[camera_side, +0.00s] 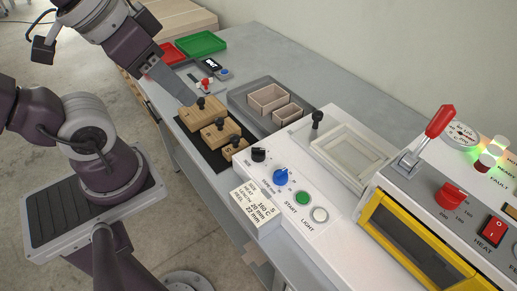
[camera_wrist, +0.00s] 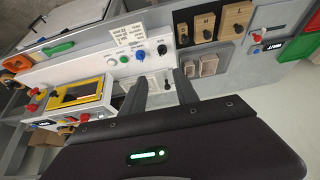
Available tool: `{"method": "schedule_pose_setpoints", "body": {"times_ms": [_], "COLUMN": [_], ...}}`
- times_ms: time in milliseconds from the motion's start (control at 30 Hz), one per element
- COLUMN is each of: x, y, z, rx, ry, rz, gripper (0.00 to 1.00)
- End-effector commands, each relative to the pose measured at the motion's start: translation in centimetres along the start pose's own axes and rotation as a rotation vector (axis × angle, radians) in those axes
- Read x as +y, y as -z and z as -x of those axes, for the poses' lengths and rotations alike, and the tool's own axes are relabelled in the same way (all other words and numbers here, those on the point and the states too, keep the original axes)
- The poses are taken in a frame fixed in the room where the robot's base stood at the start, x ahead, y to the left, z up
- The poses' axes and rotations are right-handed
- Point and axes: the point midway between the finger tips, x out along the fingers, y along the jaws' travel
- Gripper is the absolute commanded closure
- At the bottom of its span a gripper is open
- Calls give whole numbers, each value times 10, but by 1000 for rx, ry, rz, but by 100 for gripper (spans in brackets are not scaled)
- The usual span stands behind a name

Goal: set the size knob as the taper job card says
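The job card (camera_side: 257,203) is on the front of the white panel. It reads a size of S, heat 160 C, length 20 mm and a last line of 22 mm. A blue knob (camera_side: 281,177) and a black knob (camera_side: 258,154) sit on the panel above it. Their small labels are too blurred to tell which is the size knob, and their settings are not readable. Both show in the wrist view, the blue knob (camera_wrist: 140,55) left of the black knob (camera_wrist: 162,49). My gripper (camera_wrist: 160,76) is open and empty, apart from both knobs.
Wooden blocks (camera_side: 215,131) with black knobs stand on a dark mat. A grey tray (camera_side: 240,97) holds two boxes. A green button (camera_side: 302,198) and white button (camera_side: 320,214) adjoin the blue knob. The red lever (camera_side: 438,122) and red heat knob (camera_side: 450,196) stand right.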

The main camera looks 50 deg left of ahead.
Motion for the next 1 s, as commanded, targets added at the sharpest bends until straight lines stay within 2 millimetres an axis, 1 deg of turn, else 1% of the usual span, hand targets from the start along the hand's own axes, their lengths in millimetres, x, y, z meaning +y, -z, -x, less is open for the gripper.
{"method": "schedule_pose_setpoints", "body": {"times_ms": [100,167,200,267,333,367,400,467,500,567,600,700,800,1000], "x": [0,0,0,-2,-5,-6,-8,-10,-11,-11,-11,-10,-7,-6], "y": [0,0,3,10,26,34,44,58,64,69,70,66,60,47], "z": [0,0,-2,-9,-26,-37,-55,-84,-106,-141,-163,-209,-236,-262], "rx": [0,-1,-9,-38,-97,-130,-175,-240,-283,-341,-373,-430,-457,-470], "ry": [0,1,4,14,29,32,33,20,4,-32,-59,-128,-175,-197], "rz": [0,-2,-11,-46,-126,-171,-239,-343,-413,-511,-570,-684,-746,-774], "gripper": [64,54,46,44,44,44,44,44,44,44,44,44,44,44]}}
